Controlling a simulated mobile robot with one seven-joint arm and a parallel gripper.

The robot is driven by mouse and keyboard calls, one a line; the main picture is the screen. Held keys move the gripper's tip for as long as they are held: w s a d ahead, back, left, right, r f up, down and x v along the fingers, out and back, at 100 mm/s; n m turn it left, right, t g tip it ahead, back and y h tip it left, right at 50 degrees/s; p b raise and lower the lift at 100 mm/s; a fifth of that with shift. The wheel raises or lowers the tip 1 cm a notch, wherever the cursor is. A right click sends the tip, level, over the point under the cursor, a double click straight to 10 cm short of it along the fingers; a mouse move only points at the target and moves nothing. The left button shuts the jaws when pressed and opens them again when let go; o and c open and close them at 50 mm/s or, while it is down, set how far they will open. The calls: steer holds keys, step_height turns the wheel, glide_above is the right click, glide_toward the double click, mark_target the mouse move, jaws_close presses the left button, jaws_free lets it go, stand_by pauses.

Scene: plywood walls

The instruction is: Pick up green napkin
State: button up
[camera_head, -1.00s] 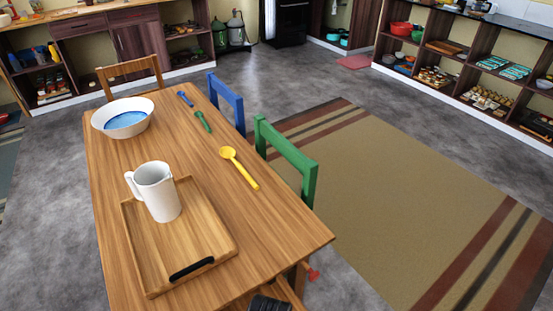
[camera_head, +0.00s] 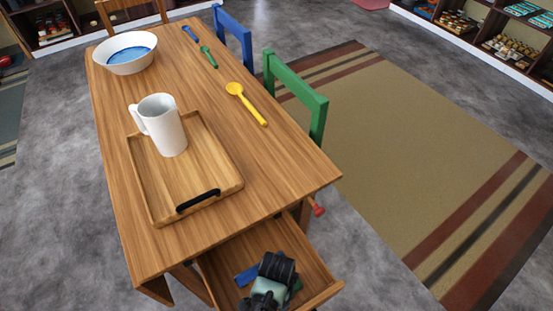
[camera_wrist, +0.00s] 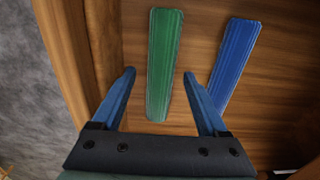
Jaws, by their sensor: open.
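The green napkin (camera_wrist: 161,62) is a long, narrow folded piece lying in the open wooden drawer. My gripper (camera_wrist: 160,102) is open and empty, over the drawer. A blue napkin (camera_wrist: 237,62) lies to the right of the green one in the wrist view, partly behind the right finger.
The drawer (camera_head: 312,284) is pulled out under the table (camera_head: 233,181); its side wall (camera_wrist: 67,50) runs left of the green napkin in the wrist view. The table holds a tray (camera_head: 232,172) with a white jug (camera_head: 168,133), a bowl (camera_head: 102,58) and a yellow spoon (camera_head: 250,107).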

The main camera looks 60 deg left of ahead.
steer(key=shift+f, duration=0.1)
jaws_close()
stand_by(0.3)
